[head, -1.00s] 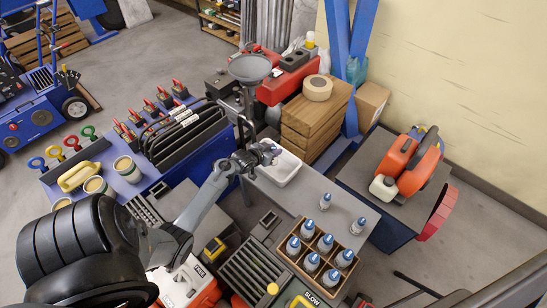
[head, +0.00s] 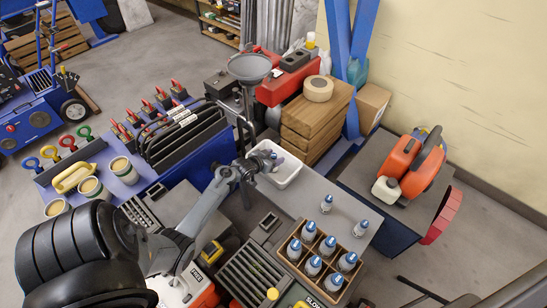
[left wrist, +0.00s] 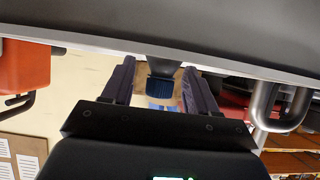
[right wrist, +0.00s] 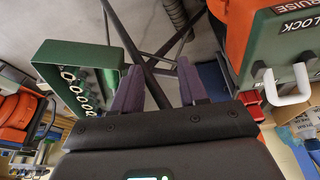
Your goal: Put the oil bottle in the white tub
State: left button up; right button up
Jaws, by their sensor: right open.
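The white tub (head: 289,180) stands at the back end of the grey bench in the head view. My left gripper (head: 268,160) reaches over it. My right gripper (right wrist: 157,80) is open and empty, away from the bench, in the right wrist view.
A wooden crate (head: 318,284) holds several blue-capped bottles. A funnel (head: 250,67) and stacked wooden boxes (head: 312,115) stand behind the tub.

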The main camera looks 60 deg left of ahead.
pick_arm(q)
jog(key=shift+r, duration=0.1)
jog(key=shift+s+r, duration=0.1)
jog(key=shift+r, duration=0.1)
jog(key=p+v, duration=0.6)
jog(key=v, duration=0.5)
jog(key=shift+s+d+p, duration=0.15)
jog(key=shift+s+p, duration=0.2)
jog(key=shift+p, duration=0.05)
jog(key=shift+r, duration=0.1)
